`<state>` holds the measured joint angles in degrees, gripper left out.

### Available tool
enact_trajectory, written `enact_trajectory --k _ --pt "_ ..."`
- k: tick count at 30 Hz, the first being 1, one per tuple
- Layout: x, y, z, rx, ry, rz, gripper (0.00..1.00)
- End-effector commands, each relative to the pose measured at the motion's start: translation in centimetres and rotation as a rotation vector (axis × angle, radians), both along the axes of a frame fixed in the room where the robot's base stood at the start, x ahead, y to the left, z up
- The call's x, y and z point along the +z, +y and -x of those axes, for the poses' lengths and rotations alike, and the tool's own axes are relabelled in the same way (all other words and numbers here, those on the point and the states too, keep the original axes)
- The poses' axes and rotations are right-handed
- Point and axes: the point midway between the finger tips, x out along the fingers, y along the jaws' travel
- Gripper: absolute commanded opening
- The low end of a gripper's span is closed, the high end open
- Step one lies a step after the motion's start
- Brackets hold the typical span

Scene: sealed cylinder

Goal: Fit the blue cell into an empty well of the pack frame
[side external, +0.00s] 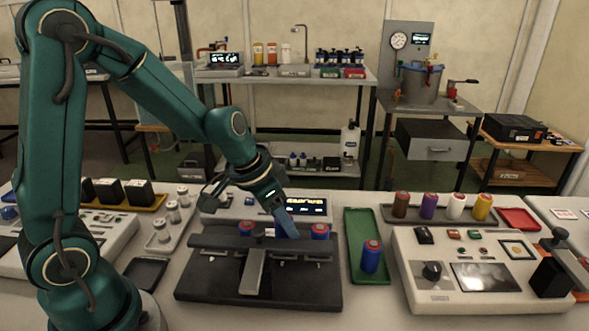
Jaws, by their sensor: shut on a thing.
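The pack frame (205,287) is a dark block with a raised bar and a grey lever at its middle, on the bench. Only a little of that cell shows behind the fingers and bar. I cannot tell whether it is inside a well; the wells are hidden by the bar.
A green tray (358,218) right of the frame holds another blue cell with a red top (371,257). A console (480,270) stands further right, below a rack with brown, purple, white and yellow cells (428,206). A lit display (305,207) is behind the frame.

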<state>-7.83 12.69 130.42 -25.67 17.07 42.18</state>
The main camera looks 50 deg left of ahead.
Motion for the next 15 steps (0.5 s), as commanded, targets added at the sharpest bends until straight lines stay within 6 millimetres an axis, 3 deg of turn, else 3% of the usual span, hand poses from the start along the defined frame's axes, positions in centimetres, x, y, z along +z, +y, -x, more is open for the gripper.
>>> enact_trajectory --k 6,15 --pt "-1.36 0.05 0.02 0.001 0.000 -0.003 0.00" --pt "-1.45 0.10 0.01 0.001 -0.001 -0.004 0.00"
